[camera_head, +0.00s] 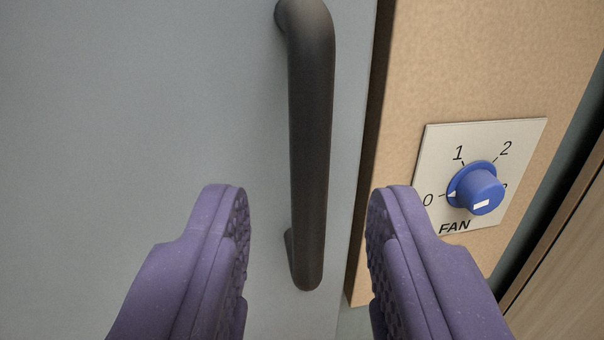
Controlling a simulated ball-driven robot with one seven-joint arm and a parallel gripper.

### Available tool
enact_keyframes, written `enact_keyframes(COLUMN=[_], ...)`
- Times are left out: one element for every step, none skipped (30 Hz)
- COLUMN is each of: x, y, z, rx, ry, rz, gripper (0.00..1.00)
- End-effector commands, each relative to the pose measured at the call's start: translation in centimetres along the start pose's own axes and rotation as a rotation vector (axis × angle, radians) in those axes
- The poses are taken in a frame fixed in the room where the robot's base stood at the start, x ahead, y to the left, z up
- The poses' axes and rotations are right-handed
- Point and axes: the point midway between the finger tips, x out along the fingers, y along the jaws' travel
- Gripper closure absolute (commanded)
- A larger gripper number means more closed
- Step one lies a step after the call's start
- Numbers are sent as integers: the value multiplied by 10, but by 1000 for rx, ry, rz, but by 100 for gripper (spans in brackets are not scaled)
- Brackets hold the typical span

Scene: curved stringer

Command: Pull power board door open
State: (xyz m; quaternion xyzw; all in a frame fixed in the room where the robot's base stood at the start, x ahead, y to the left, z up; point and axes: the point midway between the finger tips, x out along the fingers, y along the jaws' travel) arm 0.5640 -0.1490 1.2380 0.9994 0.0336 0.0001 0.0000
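The power board door (150,110) is a flat grey panel filling the left and middle of the view. A dark, upright bar handle (312,130) is fixed near its right edge, with its upper and lower mounts on the panel. My gripper (305,215) has two purple padded fingers, open and empty. One finger is left of the handle's lower part and the other is right of it in the picture. Neither finger visibly touches the handle. I cannot tell how far the fingertips are from it in depth. The door appears closed against the tan frame.
A tan side panel (450,70) stands right of the door, with a dark gap between them. It carries a white FAN plate (440,165) with a blue knob (478,188), close to my right finger. A wooden surface (570,270) is at the far right.

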Motion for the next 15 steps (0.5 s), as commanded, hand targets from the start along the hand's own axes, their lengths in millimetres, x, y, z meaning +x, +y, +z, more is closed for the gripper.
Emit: enact_keyframes(x=[10,15,22,28,33,39,43,46,50,52,54,55,56,56,57], y=[0,0,0,0,0,0,0,0,0,0,0,0,0,0,0], z=[1,2,2,1,1,1,1,0,0,1,0,0,0,0,0], rx=[0,0,-1,-1,0,0,0,-1,-1,-1,-1,-2,-2,-2,-2], ry=[2,1,1,2,1,1,1,2,1,0,0,1,1,1,1], rz=[-1,-1,-1,-1,-1,0,0,0,0,1,1,1,1,1,2], gripper=[62,62,62,62,62,62,62,62,62,62,62,62,62,62,62])
